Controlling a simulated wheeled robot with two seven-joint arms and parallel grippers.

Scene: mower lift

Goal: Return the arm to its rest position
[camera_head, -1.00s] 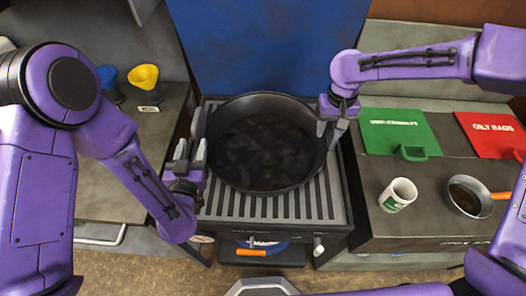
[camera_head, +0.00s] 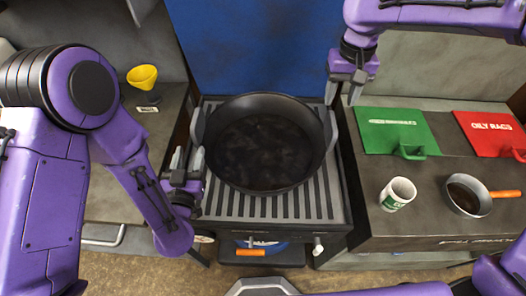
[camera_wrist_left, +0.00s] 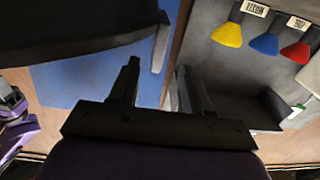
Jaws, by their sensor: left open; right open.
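My left gripper (camera_head: 187,160) is open and empty at the left edge of the grill, close beside the black pan. In the left wrist view its two fingers (camera_wrist_left: 155,85) stand apart with nothing between them. My right gripper (camera_head: 347,92) is open and empty, raised above the right rear corner of the grill, clear of the pan's right handle. The large black pan (camera_head: 262,145) rests on the slatted grill (camera_head: 305,205), its dark inside hard to make out. Part of the pan's underside or rim shows in the left wrist view (camera_wrist_left: 75,30).
A blue panel (camera_head: 262,45) stands behind the grill.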

